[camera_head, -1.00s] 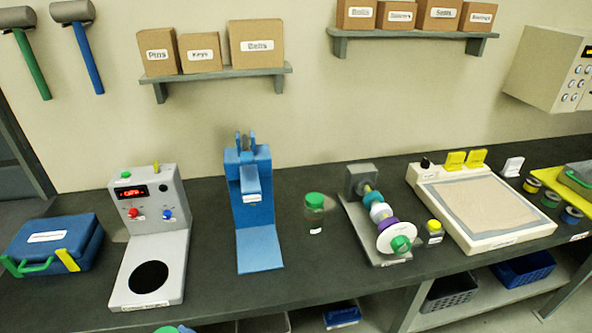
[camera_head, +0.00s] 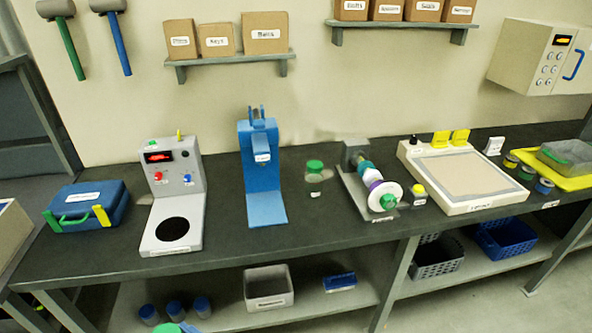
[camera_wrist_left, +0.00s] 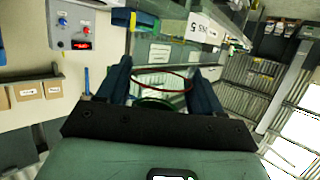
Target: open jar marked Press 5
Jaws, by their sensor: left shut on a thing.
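My left gripper (camera_wrist_left: 162,84) shows in the left wrist view with its two blue fingers on a clear jar (camera_wrist_left: 170,55). A white label (camera_wrist_left: 204,28) beyond the fingers is upside down in this view and appears to end in "ss 5". In the head view, a green round top (camera_head: 167,328) and a bit of blue show at the bottom edge, apparently the held jar and my left gripper. Another clear jar (camera_head: 314,183) with a green lid stands on the bench. My right gripper is not in view.
On the bench (camera_head: 300,225) stand a grey device with a black disc (camera_head: 173,229), a blue press-like stand (camera_head: 262,175), a wheeled device (camera_head: 372,185) and a flat pad (camera_head: 478,177). A blue case (camera_head: 88,205) lies left. The lower shelf holds blue-topped jars (camera_head: 176,310) and bins (camera_head: 268,286).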

